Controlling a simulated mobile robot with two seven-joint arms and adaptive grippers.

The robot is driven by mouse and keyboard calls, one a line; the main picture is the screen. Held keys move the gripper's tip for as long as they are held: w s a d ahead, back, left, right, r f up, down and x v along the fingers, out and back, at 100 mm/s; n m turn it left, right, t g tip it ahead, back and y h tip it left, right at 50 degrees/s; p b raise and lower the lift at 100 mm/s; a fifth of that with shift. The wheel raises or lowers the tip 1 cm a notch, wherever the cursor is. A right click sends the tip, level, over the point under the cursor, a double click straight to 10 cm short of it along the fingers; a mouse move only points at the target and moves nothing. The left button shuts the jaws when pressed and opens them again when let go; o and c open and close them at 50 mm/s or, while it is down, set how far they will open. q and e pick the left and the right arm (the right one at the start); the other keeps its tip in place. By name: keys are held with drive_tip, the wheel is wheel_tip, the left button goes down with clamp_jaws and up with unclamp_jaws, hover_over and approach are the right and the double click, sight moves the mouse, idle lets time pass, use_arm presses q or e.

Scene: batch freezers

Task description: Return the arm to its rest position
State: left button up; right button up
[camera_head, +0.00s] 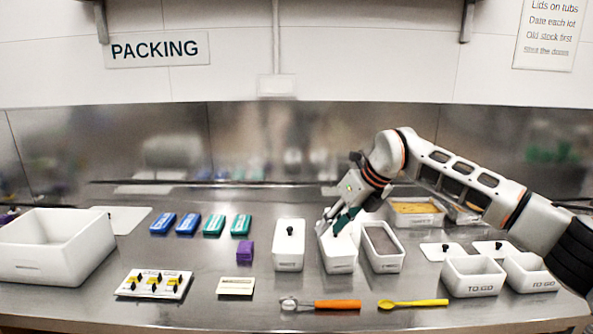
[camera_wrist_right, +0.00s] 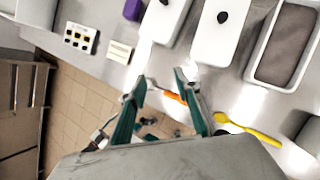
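My right arm comes in from the right in the head view. Its right gripper (camera_head: 338,222) hangs over a white tub (camera_head: 338,250) in the middle of the counter. In the wrist view the two green fingers of the right gripper (camera_wrist_right: 160,88) stand apart with nothing between them. That view also shows the lidded tub with a black knob (camera_wrist_right: 218,42), beyond the fingers. My left arm and gripper do not show in either view.
A lidded tub (camera_head: 289,245) stands left of the gripper and an open brown-filled tub (camera_head: 398,262) stands right. An orange-handled scoop (camera_head: 335,304) and yellow spoon (camera_head: 415,303) lie in front. Two TO GO tubs (camera_head: 473,278) (camera_head: 530,274) stand below my forearm.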

drive_tip(key=s+a+f+m+g+y+b, duration=0.1)
drive_tip(key=s+a+f+y, duration=0.25)
drive_tip(key=s+a, duration=0.2)
drive_tip(key=s+a+f+m+y, duration=0.25)
drive_tip(key=s+a+y, duration=0.2)
drive_tip(key=a, duration=0.25)
drive_tip(key=s+a+f+m+g+y+b, duration=0.1)
drive_tip(key=s+a+f+y, duration=0.25)
drive_tip(key=s+a, duration=0.3)
drive_tip(key=s+d+f+m+t+h+b, duration=0.15)
drive_tip(key=d+f+m+t+h, duration=0.25)
drive_tip(key=d+f+m+t, duration=0.7)
drive_tip(key=s+d+f+m+t+h+b, duration=0.1)
drive_tip(key=s+d+f+m+t+h, duration=0.25)
drive_tip(key=d+f+m, duration=0.8)
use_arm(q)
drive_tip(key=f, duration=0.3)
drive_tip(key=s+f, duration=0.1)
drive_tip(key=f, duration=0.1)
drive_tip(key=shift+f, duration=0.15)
use_arm(e)
drive_tip(key=s+d+f+m+g+h, duration=0.2)
drive_tip(key=s+d+f+m+h, duration=0.1)
drive_tip(key=s+f, duration=0.4)
drive_tip(key=s+d+f+m+g+h, duration=0.3)
drive_tip(key=s+f+m, duration=0.4)
drive_tip(key=s, duration=0.3)
drive_tip(key=shift+s+d+f+m+h, duration=0.2)
drive_tip(key=shift+d+m+h, duration=0.15)
drive_tip(key=shift+d, duration=0.55)
